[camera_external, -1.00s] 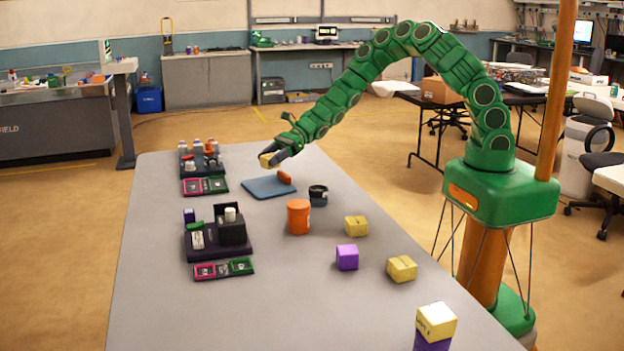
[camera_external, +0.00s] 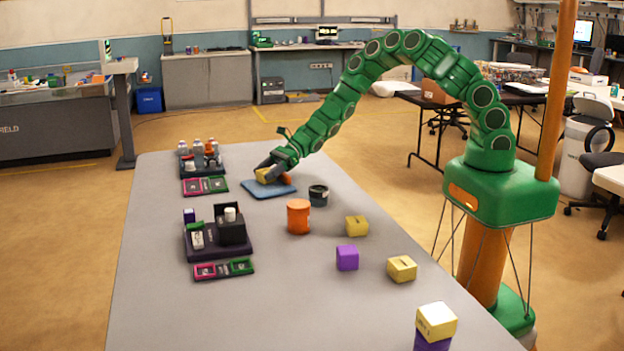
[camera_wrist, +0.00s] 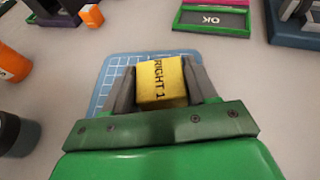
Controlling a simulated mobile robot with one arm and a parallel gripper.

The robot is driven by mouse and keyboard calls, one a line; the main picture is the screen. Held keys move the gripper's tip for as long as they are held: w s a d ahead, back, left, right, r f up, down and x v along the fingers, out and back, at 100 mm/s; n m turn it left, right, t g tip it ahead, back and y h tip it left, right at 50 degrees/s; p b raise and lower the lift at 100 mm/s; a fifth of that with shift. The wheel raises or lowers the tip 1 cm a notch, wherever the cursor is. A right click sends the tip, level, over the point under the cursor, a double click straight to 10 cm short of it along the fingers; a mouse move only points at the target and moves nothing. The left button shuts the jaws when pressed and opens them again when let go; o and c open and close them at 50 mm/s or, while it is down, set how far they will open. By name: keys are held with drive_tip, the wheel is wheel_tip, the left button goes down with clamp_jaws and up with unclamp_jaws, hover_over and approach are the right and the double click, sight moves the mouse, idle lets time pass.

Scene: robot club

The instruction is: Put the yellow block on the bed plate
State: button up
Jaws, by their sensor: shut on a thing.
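My gripper (camera_external: 270,173) is shut on a yellow block (camera_external: 264,175) at the far part of the table, low over a blue flat plate (camera_external: 258,190). In the wrist view the yellow block (camera_wrist: 161,82) sits between the two grey fingers and bears the print "RIGHT 1". The blue plate with a light grid (camera_wrist: 101,84) shows below and around it. I take this plate to be the bed plate. Whether the block touches the plate I cannot tell. An orange piece (camera_external: 287,179) lies at the plate's right edge, close to the gripper.
An orange jar (camera_external: 298,216) and a dark jar (camera_external: 318,195) stand near the plate. Other yellow blocks (camera_external: 356,225) and a purple block (camera_external: 347,257) stand nearer on the right. Dark trays with small items (camera_external: 218,240) line the left. The middle foreground is clear.

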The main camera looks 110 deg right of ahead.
drive_tip(key=shift+f, duration=0.1)
drive_tip(key=o, duration=1.1)
drive_tip(key=shift+c, duration=0.2)
